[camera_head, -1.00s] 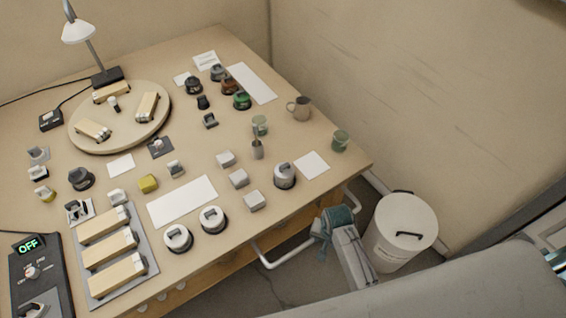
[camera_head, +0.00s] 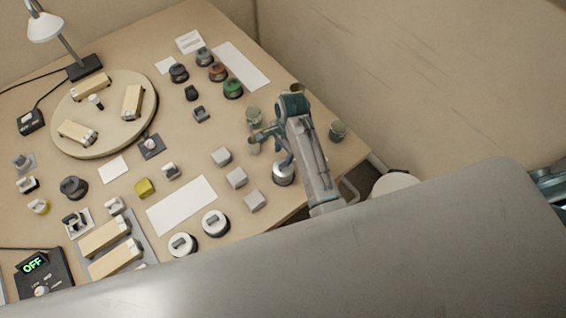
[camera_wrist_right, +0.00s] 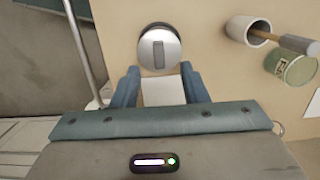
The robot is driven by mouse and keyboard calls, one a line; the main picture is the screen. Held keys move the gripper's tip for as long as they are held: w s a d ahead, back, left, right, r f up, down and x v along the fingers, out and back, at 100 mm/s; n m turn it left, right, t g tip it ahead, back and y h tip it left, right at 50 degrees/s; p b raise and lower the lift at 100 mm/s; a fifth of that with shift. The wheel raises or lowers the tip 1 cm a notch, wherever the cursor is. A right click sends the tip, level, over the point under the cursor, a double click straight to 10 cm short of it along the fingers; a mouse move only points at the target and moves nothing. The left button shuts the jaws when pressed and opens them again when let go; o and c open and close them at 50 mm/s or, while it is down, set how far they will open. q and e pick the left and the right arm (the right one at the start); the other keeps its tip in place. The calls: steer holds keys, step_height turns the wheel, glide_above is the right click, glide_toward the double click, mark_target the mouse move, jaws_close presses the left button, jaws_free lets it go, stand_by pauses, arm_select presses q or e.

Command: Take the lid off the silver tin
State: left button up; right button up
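The silver tin (camera_head: 283,175) stands near the right front edge of the bench, partly covered by my right arm in the head view. In the right wrist view, the round silver tin (camera_wrist_right: 159,58) is seen from above, with a grey bar handle across its lid. My right gripper (camera_wrist_right: 160,70) is open and empty, its two blue fingers apart just below the tin in that view. The tin is not between the fingers. In the head view my right gripper (camera_head: 270,143) hangs over the bench beside the tin. My left gripper is not in view.
A cup with a wooden-handled tool (camera_wrist_right: 248,30) and a green tin (camera_wrist_right: 291,68) stand close to the right. Several pale blocks (camera_head: 237,178) and two round white-topped pieces (camera_head: 215,222) stand to the left. A bin (camera_head: 392,184) is beyond the bench.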

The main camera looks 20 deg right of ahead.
mark_target(284, 164)
steer(key=shift+f, duration=0.65)
step_height(284, 164, down, 4)
steer(key=p, duration=0.2)
steer(key=shift+s+f+p, duration=0.1)
steer(key=shift+f+p, duration=0.15)
steer(key=shift+p, duration=0.05)
steer(key=shift+f, duration=0.35)
steer(key=shift+a, duration=0.1)
steer(key=shift+c, duration=0.2)
steer(key=c, duration=0.7)
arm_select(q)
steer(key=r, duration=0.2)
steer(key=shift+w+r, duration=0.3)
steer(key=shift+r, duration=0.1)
arm_select(e)
jaws_close()
